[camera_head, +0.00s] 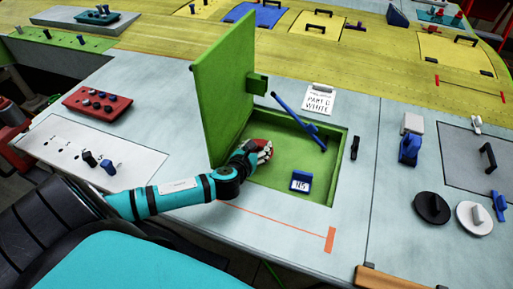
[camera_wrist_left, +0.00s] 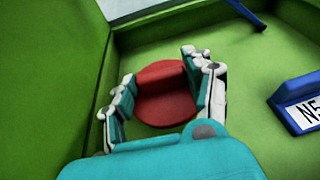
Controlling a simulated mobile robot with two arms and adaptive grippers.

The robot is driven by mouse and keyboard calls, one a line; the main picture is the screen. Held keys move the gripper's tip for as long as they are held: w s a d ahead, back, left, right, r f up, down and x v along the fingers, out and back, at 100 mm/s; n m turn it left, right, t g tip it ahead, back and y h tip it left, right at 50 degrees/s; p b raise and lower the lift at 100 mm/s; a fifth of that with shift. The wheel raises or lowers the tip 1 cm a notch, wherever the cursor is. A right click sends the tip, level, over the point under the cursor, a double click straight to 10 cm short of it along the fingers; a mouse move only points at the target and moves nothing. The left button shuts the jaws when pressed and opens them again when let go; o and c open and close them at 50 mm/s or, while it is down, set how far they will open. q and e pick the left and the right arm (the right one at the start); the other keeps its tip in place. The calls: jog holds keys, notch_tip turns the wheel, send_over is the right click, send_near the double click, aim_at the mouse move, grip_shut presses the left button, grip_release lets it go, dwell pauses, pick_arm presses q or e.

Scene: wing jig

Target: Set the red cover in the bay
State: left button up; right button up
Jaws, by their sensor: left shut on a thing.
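My left gripper (camera_head: 262,150) reaches over the near left part of the open green bay (camera_head: 337,178). It is shut on the red cover (camera_wrist_left: 164,97), a round red disc that sits between the two fingers in the left wrist view. In the head view the fingers mostly hide the cover. I cannot tell whether the cover touches the bay floor. The bay's green lid (camera_head: 226,80) stands raised at its left side. My right gripper is not in view.
Inside the bay are a blue block labelled N5 (camera_head: 300,182) and a slanted blue rod (camera_head: 299,121). A paper card (camera_head: 319,99) lies behind the bay. Left are a white panel (camera_head: 130,158) and a red tray (camera_head: 98,104); right are black (camera_head: 431,207) and white (camera_head: 475,217) discs.

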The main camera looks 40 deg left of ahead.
pick_arm(q)
jog(key=shift+s+d+f, duration=0.15)
jog(key=shift+s+f, duration=0.1)
jog(key=shift+f, duration=0.35)
jog(key=o, duration=0.7)
jog(key=shift+s+f, duration=0.1)
jog(key=o, duration=0.5)
jog(key=shift+f, duration=0.1)
jog(key=shift+c, duration=0.2)
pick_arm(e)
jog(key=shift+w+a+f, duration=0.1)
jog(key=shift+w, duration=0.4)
pick_arm(q)
jog(key=shift+r+p, duration=0.3)
jog(key=shift+r, duration=0.35)
jog(key=b+v, duration=0.1)
jog(key=v, duration=0.6)
jog(key=r+b+v, duration=0.1)
jog(key=v, duration=0.3)
jog(key=shift+b, duration=0.3)
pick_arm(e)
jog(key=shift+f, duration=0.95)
